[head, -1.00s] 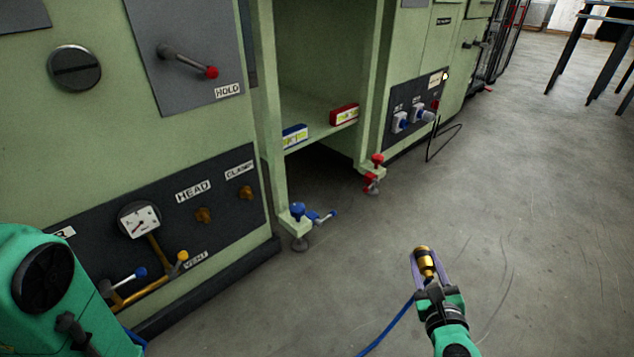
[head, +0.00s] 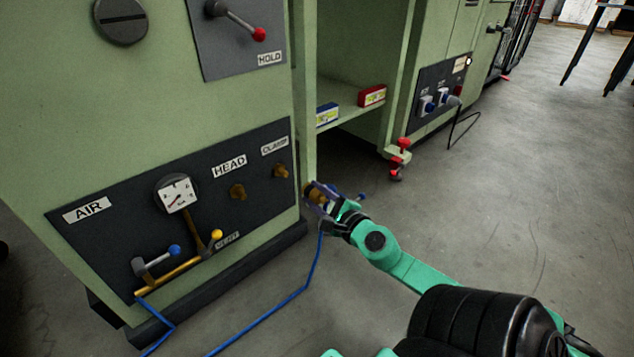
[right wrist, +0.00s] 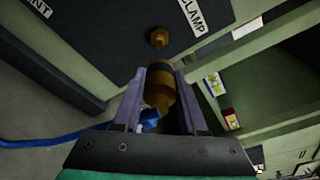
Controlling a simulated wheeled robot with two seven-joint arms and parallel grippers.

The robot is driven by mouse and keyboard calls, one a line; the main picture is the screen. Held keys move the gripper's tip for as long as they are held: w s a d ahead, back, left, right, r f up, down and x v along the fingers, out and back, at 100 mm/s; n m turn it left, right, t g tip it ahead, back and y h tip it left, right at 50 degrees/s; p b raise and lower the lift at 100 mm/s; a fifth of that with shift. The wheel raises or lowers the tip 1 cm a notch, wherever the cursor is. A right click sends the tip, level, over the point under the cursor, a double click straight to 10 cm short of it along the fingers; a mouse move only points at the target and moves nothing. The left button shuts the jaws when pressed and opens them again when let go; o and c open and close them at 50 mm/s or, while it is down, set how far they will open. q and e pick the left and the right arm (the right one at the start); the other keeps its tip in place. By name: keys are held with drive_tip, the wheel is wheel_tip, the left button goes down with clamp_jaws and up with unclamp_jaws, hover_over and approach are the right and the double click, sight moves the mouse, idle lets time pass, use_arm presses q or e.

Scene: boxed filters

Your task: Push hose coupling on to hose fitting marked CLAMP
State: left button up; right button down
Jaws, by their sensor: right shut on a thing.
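My right gripper (head: 322,198) is shut on the brass hose coupling (head: 311,194), which has a blue hose (head: 318,255) trailing from it. In the right wrist view the coupling (right wrist: 159,88) sits between the purple fingers, its open end toward the panel. The brass CLAMP fitting (head: 281,171) sticks out of the dark panel under the CLAMP label (head: 275,146). The fitting also shows in the right wrist view (right wrist: 159,38), just beyond the coupling with a gap between them. My left gripper is not in view.
The brass HEAD fitting (head: 237,192) sits left of the CLAMP one. A gauge (head: 178,195), a blue-knobbed lever (head: 158,260) and a yellow-knobbed VENT valve (head: 216,235) are lower left. A blue box (head: 327,114) and a red box (head: 372,95) stand in the open bay.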

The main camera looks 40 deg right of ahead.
sight(286, 175)
drive_tip(key=shift+w+a, duration=0.3)
drive_tip(key=shift+w, duration=0.1)
drive_tip(key=shift+s+d+r, duration=0.1)
drive_tip(key=shift+w+r, duration=0.1)
drive_tip(key=shift+w, duration=0.2)
drive_tip(key=w+p, duration=0.2)
drive_tip(key=w, duration=0.1)
drive_tip(key=shift+w, duration=1.1)
drive_tip(key=shift+p, duration=0.35)
drive_tip(key=shift+w+p, duration=0.3)
drive_tip(key=shift+w, duration=1.7)
